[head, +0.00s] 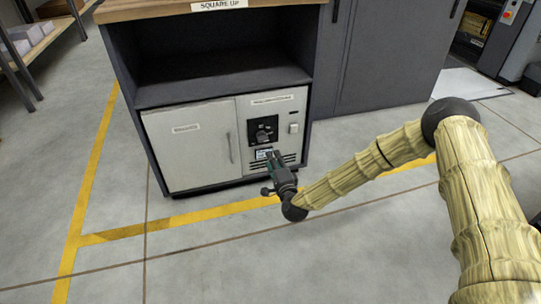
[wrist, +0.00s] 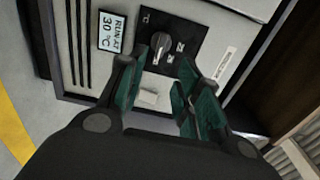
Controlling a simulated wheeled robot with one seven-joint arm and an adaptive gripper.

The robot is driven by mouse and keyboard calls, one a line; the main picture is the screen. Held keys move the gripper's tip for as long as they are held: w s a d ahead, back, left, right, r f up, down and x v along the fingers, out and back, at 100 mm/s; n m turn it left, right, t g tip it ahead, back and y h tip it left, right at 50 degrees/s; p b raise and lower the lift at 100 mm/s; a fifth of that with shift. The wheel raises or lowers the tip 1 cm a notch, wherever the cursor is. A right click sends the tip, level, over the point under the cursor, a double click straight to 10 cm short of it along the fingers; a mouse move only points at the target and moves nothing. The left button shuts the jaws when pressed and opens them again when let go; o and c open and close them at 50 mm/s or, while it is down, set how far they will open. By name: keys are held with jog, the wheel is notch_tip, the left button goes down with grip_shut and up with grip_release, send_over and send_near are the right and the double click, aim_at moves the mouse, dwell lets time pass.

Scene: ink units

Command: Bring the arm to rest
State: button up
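My gripper (head: 270,157) is in front of the control panel of the low cabinet, just below the black dial (head: 264,130) in the head view. In the wrist view my gripper (wrist: 162,62) has its two green-padded fingers spread, with a gap between them. The dial (wrist: 159,52) shows past the fingertips, within that gap; I cannot tell whether they touch it. No held object is visible. My arm reaches in from the right, bent at the elbow.
A small display (wrist: 110,32) reads "RUN AT 30 °C". A white switch (head: 293,128) is right of the dial. The cabinet's left door (head: 190,147) is shut, below an open shelf bay (head: 215,65). A shelf (head: 30,42) stands left. The floor (head: 200,260) in front is clear.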

jog(key=shift+s+d, duration=0.1)
jog(key=shift+s, duration=0.3)
jog(key=s+f+n+g+p, duration=0.1)
jog(key=s+f+n+g, duration=0.2)
jog(key=s+f, duration=0.35)
jog(key=s+f+n+g+p, duration=0.1)
jog(key=s+f+n+g, duration=0.15)
jog(key=s, duration=0.65)
jog(key=s+f+n+g, duration=0.3)
jog(key=s+f, duration=0.3)
jog(key=s, duration=0.2)
jog(key=s+d+r+n+g+h+p, duration=0.1)
jog(key=s+d+n+g+h, duration=0.15)
jog(key=s+d, duration=0.55)
jog(key=s+d+n+g+h+p, duration=0.1)
jog(key=s+d+n+g, duration=0.3)
jog(key=s, duration=0.8)
jog(key=s+d+r+g+h+p, duration=0.1)
jog(key=s+d+g+p, duration=0.1)
jog(key=s+d, duration=0.65)
notch_tip(320, 180, up, 37)
jog(key=s+a+p, duration=0.1)
jog(key=p, duration=3.5)
jog(key=shift+a+p, duration=0.35)
jog(key=shift+p, duration=0.05)
